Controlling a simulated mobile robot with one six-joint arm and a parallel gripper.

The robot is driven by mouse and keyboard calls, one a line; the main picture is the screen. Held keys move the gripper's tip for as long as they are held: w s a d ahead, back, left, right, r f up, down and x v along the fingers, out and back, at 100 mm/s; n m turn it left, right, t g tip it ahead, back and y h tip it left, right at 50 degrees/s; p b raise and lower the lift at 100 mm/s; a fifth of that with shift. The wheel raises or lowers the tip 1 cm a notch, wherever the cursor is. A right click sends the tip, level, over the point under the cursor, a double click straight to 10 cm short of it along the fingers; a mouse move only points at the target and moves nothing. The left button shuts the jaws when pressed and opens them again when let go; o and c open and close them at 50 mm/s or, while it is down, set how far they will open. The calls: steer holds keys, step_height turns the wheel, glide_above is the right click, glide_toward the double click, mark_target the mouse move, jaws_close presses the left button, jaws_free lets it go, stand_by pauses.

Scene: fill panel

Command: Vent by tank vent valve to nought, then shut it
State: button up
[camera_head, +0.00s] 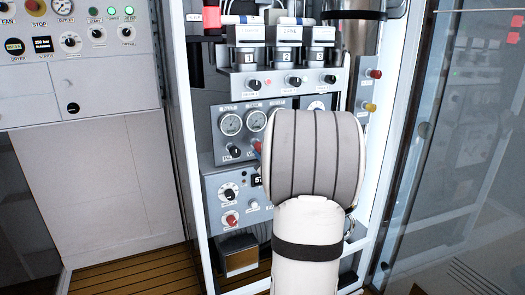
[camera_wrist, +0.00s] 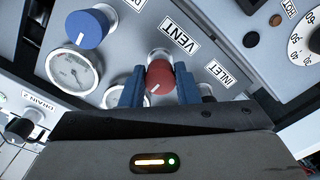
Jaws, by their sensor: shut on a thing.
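The red vent valve knob (camera_wrist: 160,77) sits next to the VENT label (camera_wrist: 180,39) in the wrist view. Its white pointer line points down and slightly left in that view. My gripper (camera_wrist: 160,86) has its two blue fingers either side of the knob, shut on it. A round gauge (camera_wrist: 74,72) shows at left, and a second gauge (camera_wrist: 118,93) is partly hidden behind a finger. Their readings are too small to tell. In the head view my arm covers the gripper and most of the knob area.
A blue knob (camera_wrist: 88,28) is close to my left finger, and an INLET label (camera_wrist: 218,74) is at right. In the head view, two gauges (camera_head: 230,124) (camera_head: 256,120) and numbered canisters (camera_head: 248,56) sit near my arm. A glass door (camera_head: 455,150) stands open at right.

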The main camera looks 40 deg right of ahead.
steer(key=o, duration=1)
steer(key=v, duration=0.7)
steer(key=shift+s+p, duration=0.3)
steer(key=shift+s, duration=0.05)
